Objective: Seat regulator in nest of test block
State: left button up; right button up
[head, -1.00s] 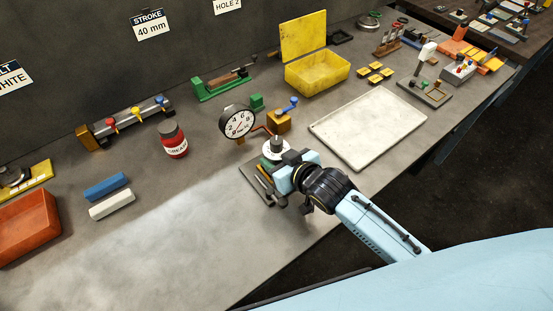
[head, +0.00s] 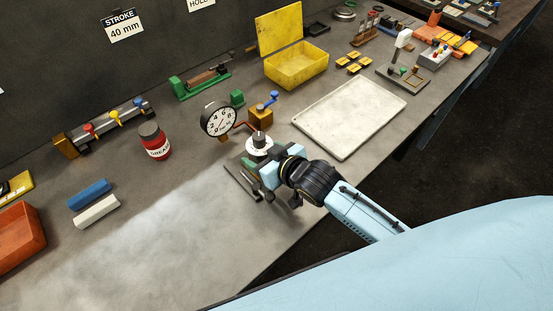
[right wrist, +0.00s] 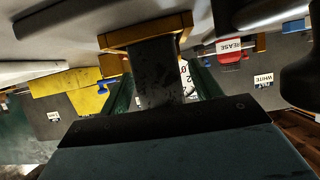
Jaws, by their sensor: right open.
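A round white part with a dark knob (head: 259,143), which looks like the regulator, stands upright beside a gauge with a white dial (head: 219,118). A copper-coloured pipe runs from the gauge side toward it, by a brass block with a blue lever (head: 261,115). I cannot tell which of these parts make up the test block and its nest. My right gripper (head: 268,168) is low beside the white part, its jaws open. In the right wrist view, a dark upright piece with a brass-coloured collar (right wrist: 148,32) shows between the green fingers (right wrist: 162,92). Contact is unclear. My left gripper is out of view.
A pale tray (head: 350,115) is to the right. A grease jar (head: 154,141), blue and white bars and an orange bin (head: 18,238) are left. The front left bench is clear.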

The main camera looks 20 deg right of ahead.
jog(key=p+v, duration=0.1)
jog(key=v, duration=1)
jog(key=shift+s, duration=0.1)
jog(key=s+d+f+g+h, duration=0.1)
jog(key=s, duration=0.1)
jog(key=s+d+f+m+g+h, duration=0.1)
jog(key=s, duration=0.1)
jog(key=s+d+f+g+h, duration=0.1)
jog(key=s+g, duration=0.1)
jog(key=s+d+f+m+g+h, duration=0.1)
jog(key=s+d+f+g, duration=0.1)
jog(key=s+g, duration=0.5)
notch_tip(320, 180, down, 24)
jog(key=s+t+b, duration=0.1)
jog(key=s, duration=0.2)
jog(key=s+d+f+g+b, duration=0.1)
jog(key=s+d+f, duration=0.2)
jog(key=s+f, duration=1.4)
jog(key=shift+f, duration=0.35)
